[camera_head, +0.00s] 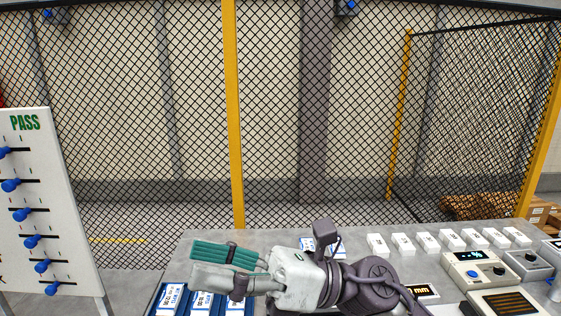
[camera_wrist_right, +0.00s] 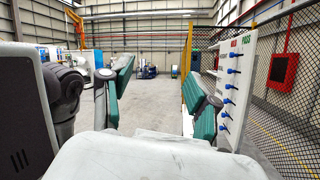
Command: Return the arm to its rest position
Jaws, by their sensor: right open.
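My right arm reaches in from the lower right of the head view, over the grey table (camera_head: 275,244). My right gripper (camera_head: 196,264) points left above the table's front left part, with green pads on its fingers. In the right wrist view my right gripper (camera_wrist_right: 162,82) has its two fingers wide apart, with nothing between them. It is open and empty. My left gripper shows in neither view. The arm hides part of the table's front middle.
Blue labelled bins (camera_head: 172,299) lie below the gripper. White blocks (camera_head: 402,243) form a row at the table's right, with instruments (camera_head: 476,270) in front. A white PASS board (camera_head: 45,200) with blue knobs stands left. Mesh fencing with a yellow post (camera_head: 233,120) is behind.

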